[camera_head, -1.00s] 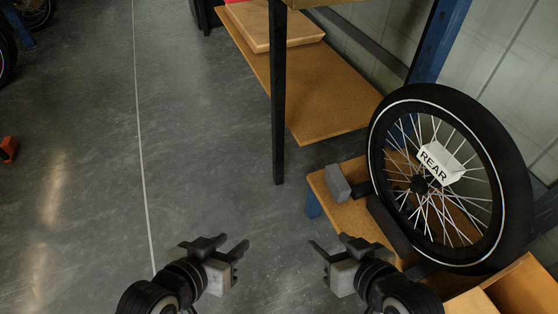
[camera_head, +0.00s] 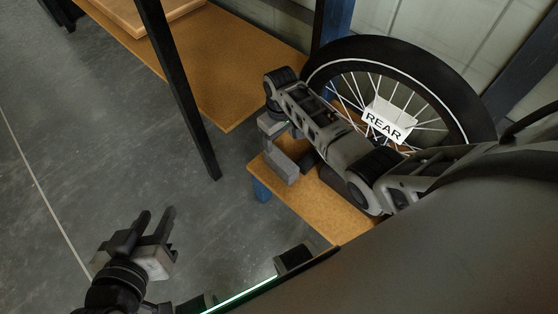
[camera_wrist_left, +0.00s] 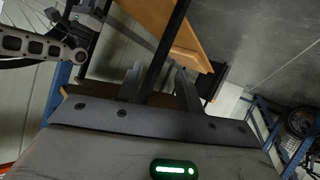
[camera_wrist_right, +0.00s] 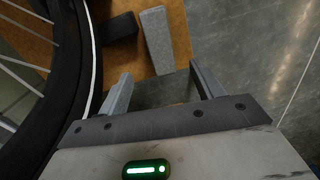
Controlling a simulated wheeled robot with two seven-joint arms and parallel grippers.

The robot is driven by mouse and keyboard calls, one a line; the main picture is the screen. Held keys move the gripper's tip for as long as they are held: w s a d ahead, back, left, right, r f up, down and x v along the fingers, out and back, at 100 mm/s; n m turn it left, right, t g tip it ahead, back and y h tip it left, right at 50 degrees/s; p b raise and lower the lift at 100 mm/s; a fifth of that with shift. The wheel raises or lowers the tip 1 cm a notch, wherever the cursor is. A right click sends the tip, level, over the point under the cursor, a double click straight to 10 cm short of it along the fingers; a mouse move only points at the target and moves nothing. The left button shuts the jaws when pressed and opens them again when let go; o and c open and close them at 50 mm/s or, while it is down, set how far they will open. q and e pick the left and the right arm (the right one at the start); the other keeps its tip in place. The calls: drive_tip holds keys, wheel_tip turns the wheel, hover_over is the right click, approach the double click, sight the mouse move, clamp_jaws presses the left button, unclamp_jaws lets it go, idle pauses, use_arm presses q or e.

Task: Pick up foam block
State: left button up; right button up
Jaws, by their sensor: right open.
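The foam block (camera_head: 286,168) is a grey oblong block at the near-left part of the low wooden shelf, partly hidden by my right arm. In the right wrist view the block (camera_wrist_right: 157,42) lies just ahead of the fingers, its near end between the two tips, with floor showing on either side of that end. My right gripper (camera_wrist_right: 160,75) is open and empty; in the head view it hangs over the block. My left gripper (camera_head: 154,222) is open and empty over the floor, away from the shelf; its spread fingers also show in the left wrist view (camera_wrist_left: 158,80).
A wheel (camera_head: 432,68) with a REAR tag (camera_head: 384,124) stands behind my right arm, close to it. A dark piece (camera_wrist_right: 116,27) lies beside the block. A black post (camera_head: 180,90) and upper shelf (camera_head: 235,70) stand to the left. The floor (camera_head: 90,130) is clear.

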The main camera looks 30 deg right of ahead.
sight(281, 159)
wheel_tip(281, 159, down, 8)
drive_tip(key=b, duration=0.3)
drive_tip(key=shift+b, duration=0.35)
drive_tip(key=f+b, duration=0.1)
drive_tip(key=f, duration=0.1)
drive_tip(key=f+b, duration=0.2)
drive_tip(key=shift+s, duration=0.2)
drive_tip(key=shift+f+b, duration=0.3)
drive_tip(key=shift+f, duration=0.2)
use_arm(q)
drive_tip(key=d+r+t+h, duration=0.1)
drive_tip(key=d+r+n+t+h, duration=0.1)
drive_tip(key=r+t, duration=0.1)
drive_tip(key=shift+w+d+r+n+h, duration=0.2)
drive_tip(key=shift+r+n+h, duration=0.1)
drive_tip(key=shift+h, duration=0.1)
use_arm(e)
drive_tip(key=c, duration=1.1)
